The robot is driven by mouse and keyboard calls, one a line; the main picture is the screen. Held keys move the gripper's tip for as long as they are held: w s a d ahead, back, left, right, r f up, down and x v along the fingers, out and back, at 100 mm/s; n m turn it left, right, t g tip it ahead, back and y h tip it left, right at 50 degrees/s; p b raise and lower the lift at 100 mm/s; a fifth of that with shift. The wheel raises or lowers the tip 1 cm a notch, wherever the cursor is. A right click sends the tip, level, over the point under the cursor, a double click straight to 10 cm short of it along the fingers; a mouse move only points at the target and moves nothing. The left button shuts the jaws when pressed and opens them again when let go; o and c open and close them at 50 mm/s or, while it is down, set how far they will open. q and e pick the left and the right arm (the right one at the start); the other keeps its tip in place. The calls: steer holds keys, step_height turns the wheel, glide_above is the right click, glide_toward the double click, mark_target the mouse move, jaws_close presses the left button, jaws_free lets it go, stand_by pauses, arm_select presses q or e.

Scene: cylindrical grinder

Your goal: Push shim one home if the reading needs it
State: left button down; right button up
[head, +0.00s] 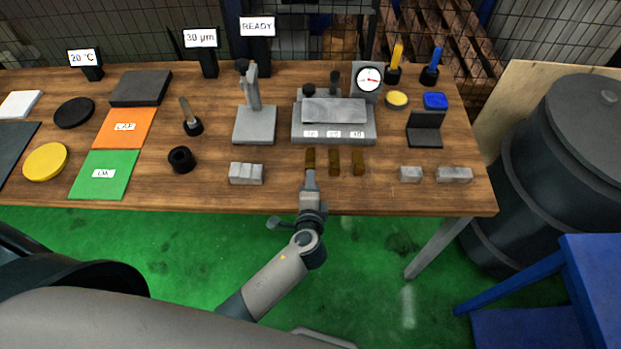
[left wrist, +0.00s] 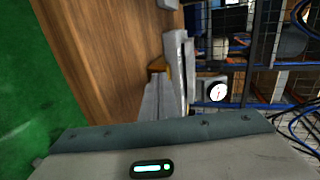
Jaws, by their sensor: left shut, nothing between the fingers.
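Three brass shims stand in a row at the front of the grey fixture (head: 347,134): a left shim (head: 310,156), a middle shim (head: 334,162) and a right shim (head: 358,162). Small labels on the fixture's front line up with them but are hard to read. My left gripper (head: 310,174) is shut and empty, its tips right at the front end of the left shim; I cannot tell whether they touch. In the left wrist view, a brass piece (left wrist: 158,67) shows just beyond the fingers. The dial gauge (head: 369,78) has a white face; its reading is too small. My right gripper is out of view.
Signs read 20 °C (head: 82,58), 30 µm (head: 201,38) and READY (head: 257,27). Grey blocks stand near the front edge, one left of the shims (head: 246,174) and two to the right (head: 411,174). A grey stand (head: 254,125) is left of the fixture.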

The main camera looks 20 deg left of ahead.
mark_target(311, 165)
arm_select(q)
steer(key=w, duration=0.2)
steer(key=w+a, duration=0.1)
steer(key=w, duration=0.2)
steer(key=shift+a+b, duration=0.2)
steer(key=shift+b, duration=0.2)
steer(key=shift+s+r, duration=0.1)
steer(key=shift+r, duration=0.05)
